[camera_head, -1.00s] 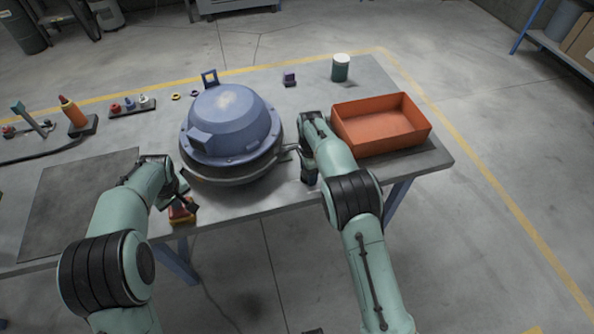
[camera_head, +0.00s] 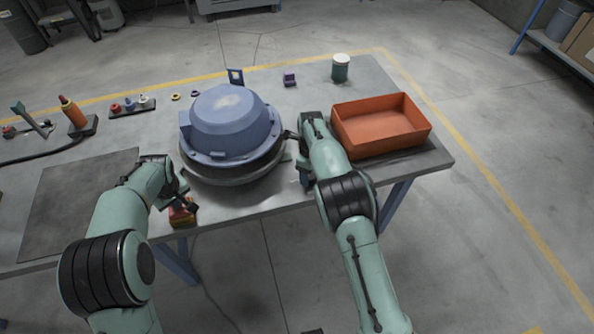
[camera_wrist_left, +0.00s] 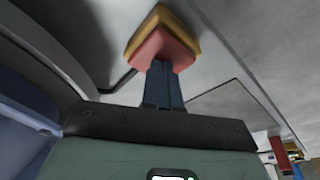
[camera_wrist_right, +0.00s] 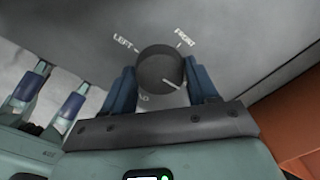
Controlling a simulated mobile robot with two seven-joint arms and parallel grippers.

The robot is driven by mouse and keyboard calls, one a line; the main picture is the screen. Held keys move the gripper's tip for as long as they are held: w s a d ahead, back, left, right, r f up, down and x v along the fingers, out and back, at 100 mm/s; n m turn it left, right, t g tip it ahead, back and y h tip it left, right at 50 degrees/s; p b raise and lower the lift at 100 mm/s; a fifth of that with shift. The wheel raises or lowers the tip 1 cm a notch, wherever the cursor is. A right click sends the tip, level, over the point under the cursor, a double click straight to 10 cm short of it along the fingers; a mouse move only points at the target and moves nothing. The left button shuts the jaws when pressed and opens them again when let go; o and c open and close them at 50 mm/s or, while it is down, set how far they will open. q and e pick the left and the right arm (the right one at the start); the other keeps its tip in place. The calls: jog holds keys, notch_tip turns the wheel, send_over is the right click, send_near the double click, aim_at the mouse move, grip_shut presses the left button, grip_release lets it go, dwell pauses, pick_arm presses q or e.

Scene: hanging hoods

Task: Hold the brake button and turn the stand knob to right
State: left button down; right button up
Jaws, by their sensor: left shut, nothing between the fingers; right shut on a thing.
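The brake button (camera_wrist_left: 163,48) is a red block on a yellow base at the table's front edge; it also shows in the head view (camera_head: 182,214). My left gripper (camera_wrist_left: 161,68) is shut and empty, its fingertips against the red top. The stand knob (camera_wrist_right: 160,70) is round and dark, with a white pointer line toward the lower right. Labels LEFT and FRONT show around it; another is partly covered. My right gripper (camera_wrist_right: 162,85) is shut on the knob, a finger on each side. The blue hood (camera_head: 232,122) sits on its round stand (camera_head: 232,177).
An orange bin (camera_head: 381,142) stands right of my right arm. A green jar (camera_head: 340,68) and a small purple block (camera_head: 289,79) stand behind. Small tools and a dark mat (camera_head: 75,205) lie on the table's left side.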

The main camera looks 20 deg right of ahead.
pick_arm(q)
jog(key=shift+s+f, duration=0.15)
jog(key=shift+f, duration=0.15)
pick_arm(e)
jog(key=shift+s+d+m, duration=0.1)
jog(key=shift+s+m, duration=0.05)
jog(key=shift+m, duration=0.15)
jog(key=o, duration=1.1)
jog(key=shift+c, duration=0.2)
jog(key=shift+r, duration=0.1)
jog(key=shift+r, duration=0.35)
notch_tip(320, 180, up, 11)
